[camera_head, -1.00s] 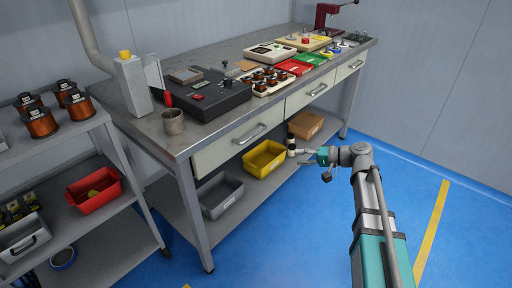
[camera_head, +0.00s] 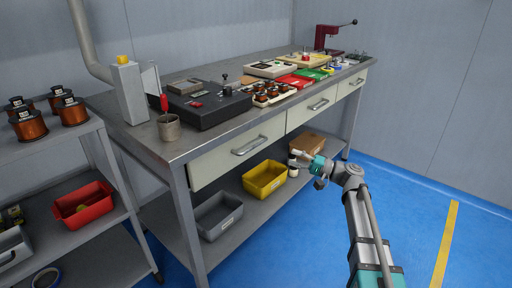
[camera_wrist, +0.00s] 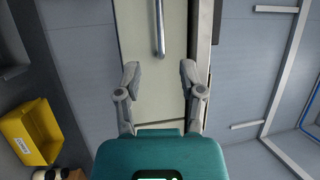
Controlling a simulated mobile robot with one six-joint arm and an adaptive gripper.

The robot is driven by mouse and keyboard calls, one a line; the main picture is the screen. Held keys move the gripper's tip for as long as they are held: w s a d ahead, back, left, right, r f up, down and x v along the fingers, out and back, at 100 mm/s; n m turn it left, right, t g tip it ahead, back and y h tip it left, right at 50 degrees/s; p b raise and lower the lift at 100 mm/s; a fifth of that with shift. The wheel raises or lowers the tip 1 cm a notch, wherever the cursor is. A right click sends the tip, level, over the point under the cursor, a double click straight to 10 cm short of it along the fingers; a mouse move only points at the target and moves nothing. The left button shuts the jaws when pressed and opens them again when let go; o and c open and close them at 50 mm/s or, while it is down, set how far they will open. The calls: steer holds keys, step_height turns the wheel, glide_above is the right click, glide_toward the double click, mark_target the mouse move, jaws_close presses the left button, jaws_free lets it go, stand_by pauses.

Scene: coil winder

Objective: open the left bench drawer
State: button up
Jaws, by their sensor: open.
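The left bench drawer (camera_head: 218,162) has a cream front and looks shut under the near left end of the bench top. Its grey bar handle (camera_head: 250,146) runs along the front. My gripper (camera_head: 302,158) is in front of the bench, right of this handle and lower in the picture. In the wrist view my gripper (camera_wrist: 160,82) is open and empty, its fingers spread over a cream drawer front (camera_wrist: 140,40). A bar handle (camera_wrist: 160,30) lies just beyond the fingertips, midway between them, apart from both; it appears to be the left drawer's.
Two more drawers, including the middle one (camera_head: 312,110), continue right. On the lower shelf are a grey bin (camera_head: 218,215), a yellow bin (camera_head: 264,178) and a cardboard box (camera_head: 308,143). A shelf rack with a red bin (camera_head: 83,204) stands left. Blue floor is clear at right.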

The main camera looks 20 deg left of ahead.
mark_target(256, 145)
steer(key=shift+a, duration=0.15)
steer(key=a, duration=0.4)
steer(key=a+r+p, duration=0.1)
steer(key=a, duration=0.3)
steer(key=a+r+p, duration=0.1)
steer(key=a, duration=0.4)
steer(key=shift+a+r, duration=0.1)
steer(key=shift+r, duration=0.1)
jaws_close()
